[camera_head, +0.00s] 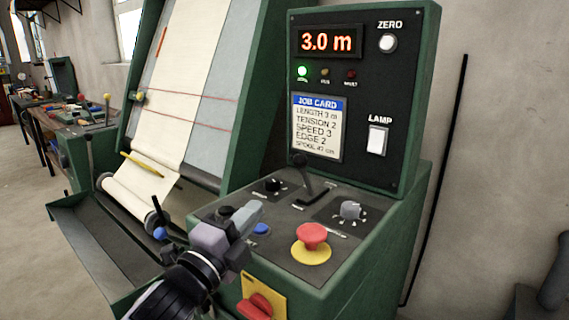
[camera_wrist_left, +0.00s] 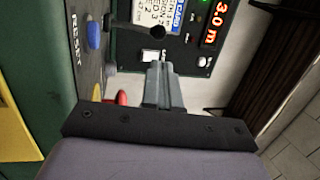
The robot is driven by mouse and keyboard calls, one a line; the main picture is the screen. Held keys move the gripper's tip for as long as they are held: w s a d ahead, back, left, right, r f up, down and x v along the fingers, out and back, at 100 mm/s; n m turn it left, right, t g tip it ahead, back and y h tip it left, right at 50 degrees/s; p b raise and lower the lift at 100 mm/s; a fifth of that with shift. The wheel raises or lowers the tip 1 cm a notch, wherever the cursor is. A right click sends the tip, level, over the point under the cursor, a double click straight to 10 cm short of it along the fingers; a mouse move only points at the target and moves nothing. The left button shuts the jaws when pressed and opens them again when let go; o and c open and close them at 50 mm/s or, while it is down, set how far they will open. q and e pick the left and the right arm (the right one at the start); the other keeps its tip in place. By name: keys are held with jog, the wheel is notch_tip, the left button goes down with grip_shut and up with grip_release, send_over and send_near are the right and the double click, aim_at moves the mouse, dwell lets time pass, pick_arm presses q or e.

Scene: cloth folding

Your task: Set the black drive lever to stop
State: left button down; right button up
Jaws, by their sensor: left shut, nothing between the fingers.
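The black drive lever (camera_head: 306,175) stands up from a slot in the sloped top of the green control console. Its dark round knob shows in the left wrist view (camera_wrist_left: 156,31), just beyond my fingertips. My left gripper (camera_head: 252,212) is shut and empty. It hovers over the left front part of the console, near the blue button (camera_head: 261,229), to the left of and nearer than the lever. The closed fingertips show in the left wrist view (camera_wrist_left: 160,72), apart from the knob as far as I can tell. My right gripper is not in view.
A red mushroom button (camera_head: 312,236) stands in front of the lever, with a grey dial (camera_head: 350,210) to the right and a black dial (camera_head: 273,186) to the left. Behind rises a display panel (camera_head: 412,100) reading 3.0 m. A red switch (camera_head: 262,305) sits on the front.

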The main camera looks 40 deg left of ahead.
aim_at(296, 162)
pick_arm(q)
jog(key=p+x, duration=0.2)
jog(key=x, duration=1.1)
jog(key=shift+w, duration=0.3)
jog(key=shift+w+r+p, duration=0.15)
jog(key=shift+r+p, duration=0.1)
jog(key=shift+p, duration=0.1)
jog(key=w+r+p, duration=0.2)
jog(key=w, duration=0.1)
jog(key=w+r+p, duration=0.1)
jog(key=w, duration=0.1)
jog(key=shift+d+p, duration=0.25)
jog(key=shift+p, duration=0.1)
jog(key=shift+w, duration=0.4)
